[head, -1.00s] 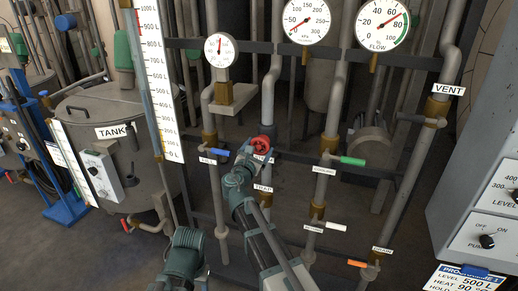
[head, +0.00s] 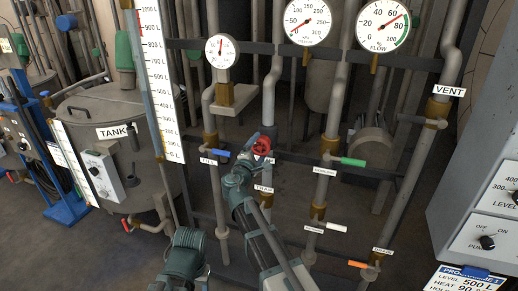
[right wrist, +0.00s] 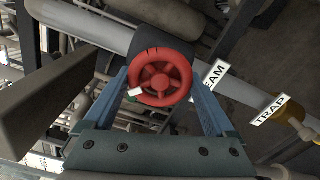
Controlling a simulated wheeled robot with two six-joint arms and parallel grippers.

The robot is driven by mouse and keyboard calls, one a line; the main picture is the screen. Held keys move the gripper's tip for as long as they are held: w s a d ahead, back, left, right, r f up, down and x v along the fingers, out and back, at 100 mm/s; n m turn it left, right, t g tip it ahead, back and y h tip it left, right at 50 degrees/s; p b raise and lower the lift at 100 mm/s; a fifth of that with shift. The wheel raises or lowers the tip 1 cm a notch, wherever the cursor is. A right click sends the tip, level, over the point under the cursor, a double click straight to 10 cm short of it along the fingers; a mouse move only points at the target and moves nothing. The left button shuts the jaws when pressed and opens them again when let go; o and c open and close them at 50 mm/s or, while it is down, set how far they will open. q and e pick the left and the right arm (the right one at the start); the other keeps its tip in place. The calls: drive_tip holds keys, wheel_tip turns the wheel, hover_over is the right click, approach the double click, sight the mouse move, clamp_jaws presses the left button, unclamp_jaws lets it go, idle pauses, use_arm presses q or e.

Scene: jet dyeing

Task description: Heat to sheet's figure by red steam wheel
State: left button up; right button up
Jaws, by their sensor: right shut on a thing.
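The red steam wheel (head: 262,145) sits on a pipe in the middle of the head view. In the right wrist view the wheel (right wrist: 161,77) faces me, with a white mark at its lower left rim. My right gripper (head: 250,152) is shut on the wheel, its blue fingers on either side of the rim. A partly hidden label ending "EAM" (right wrist: 214,75) is beside it. The sheet (head: 466,281) at the lower right reads level 500 L and heat 90; its lower part is cut off.
Three dials hang above: a small gauge (head: 222,50), a kPa gauge (head: 307,22) and a flow gauge (head: 382,25). Blue (head: 215,152), green (head: 353,162), white (head: 337,227) and orange (head: 357,264) handles surround the wheel. A tank (head: 95,115) stands left.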

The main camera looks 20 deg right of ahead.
drive_tip(key=m, duration=0.4)
drive_tip(key=shift+m, duration=0.3)
drive_tip(key=shift+r+m, duration=0.1)
drive_tip(key=shift+m, duration=2.1)
drive_tip(key=o, duration=1)
drive_tip(key=shift+o, duration=0.2)
drive_tip(key=shift+s, duration=0.1)
